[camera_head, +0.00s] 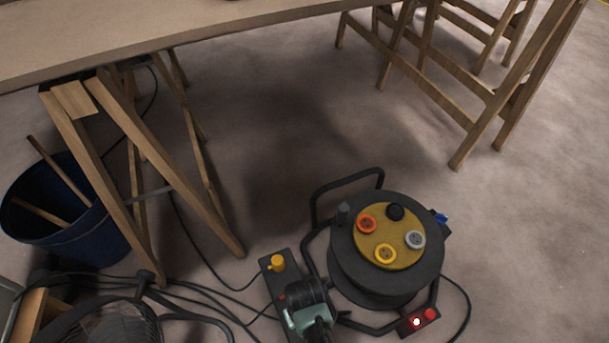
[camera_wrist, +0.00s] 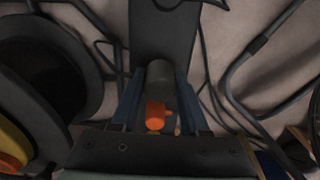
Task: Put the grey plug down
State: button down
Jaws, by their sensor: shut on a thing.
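My gripper (camera_head: 302,297) is low over the floor at the bottom middle of the head view, beside the cable reel. In the wrist view its two dark blue fingers (camera_wrist: 159,82) are shut on the grey plug (camera_wrist: 160,74), a dark grey cylinder with an orange part at its near end. The box also shows behind the plug in the wrist view (camera_wrist: 163,35). I cannot tell whether the plug touches it. In the head view the gripper mostly hides the plug.
The cable reel (camera_head: 365,275) stands close on the right, with orange, yellow and grey sockets on its yellow face (camera_head: 385,235). Black cables (camera_head: 215,293) run across the floor at left. A trestle (camera_head: 150,165) and blue bucket (camera_head: 90,235) stand left. Floor beyond the reel is clear.

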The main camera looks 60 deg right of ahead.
jog(key=shift+f+b, duration=0.75)
jog(key=shift+f, duration=0.65)
jog(key=shift+f, duration=0.3)
jog(key=shift+c, duration=2)
grip_release()
notch_tip(320, 180, up, 13)
jog(key=p, duration=0.7)
jog(key=shift+f+p, duration=0.15)
jog(key=shift+p, duration=0.2)
